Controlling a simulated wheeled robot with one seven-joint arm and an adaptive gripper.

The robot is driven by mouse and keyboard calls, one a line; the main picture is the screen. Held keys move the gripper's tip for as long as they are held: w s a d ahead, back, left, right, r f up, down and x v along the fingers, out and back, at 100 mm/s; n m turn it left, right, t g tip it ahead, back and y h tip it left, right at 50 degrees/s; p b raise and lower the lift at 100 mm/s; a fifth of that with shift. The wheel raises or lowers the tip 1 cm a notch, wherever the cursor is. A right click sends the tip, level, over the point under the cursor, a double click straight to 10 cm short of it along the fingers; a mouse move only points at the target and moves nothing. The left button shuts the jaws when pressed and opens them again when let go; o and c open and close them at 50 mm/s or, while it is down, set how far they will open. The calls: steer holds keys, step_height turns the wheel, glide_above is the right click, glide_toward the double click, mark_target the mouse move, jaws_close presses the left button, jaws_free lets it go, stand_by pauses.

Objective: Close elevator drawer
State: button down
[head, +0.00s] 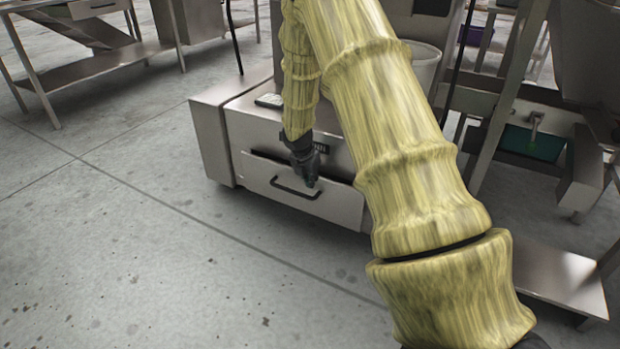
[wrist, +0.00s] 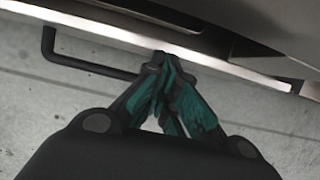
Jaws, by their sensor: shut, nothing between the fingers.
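The elevator drawer (head: 335,203) is a metal front low on a grey metal machine (head: 240,128), with a black bar handle (head: 285,190). A dark gap shows along its top edge, so it stands at least slightly out. My gripper (head: 311,180) is shut and empty at the drawer front, by the right end of the handle. In the wrist view the closed fingertips (wrist: 165,62) are at the drawer's edge, close to the handle (wrist: 75,62). I cannot tell whether they touch it. My arm hides part of the machine's right side.
A metal table (head: 95,68) stands at the back left. At the right are a metal stand (head: 510,90), a green bin (head: 532,143) and a low metal plate (head: 560,277). A white bucket (head: 426,65) is behind my arm. The floor at left and front is clear.

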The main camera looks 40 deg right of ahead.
steer(key=d+p, duration=0.1)
steer(key=w+d+p, duration=0.1)
steer(key=d, duration=0.1)
steer(key=shift+w+p, duration=0.1)
steer(key=shift+p, duration=0.3)
steer(key=shift+d, duration=0.1)
steer(key=a+p, duration=0.1)
steer(key=s+a+p, duration=0.1)
steer(key=a+p, duration=0.1)
steer(key=a, duration=0.1)
steer(key=shift+s+a+r, duration=0.1)
steer(key=shift+s+r, duration=0.1)
steer(key=shift+r, duration=0.1)
steer(key=p+v, duration=0.4)
steer(key=v, duration=0.5)
steer(key=shift+r, duration=0.2)
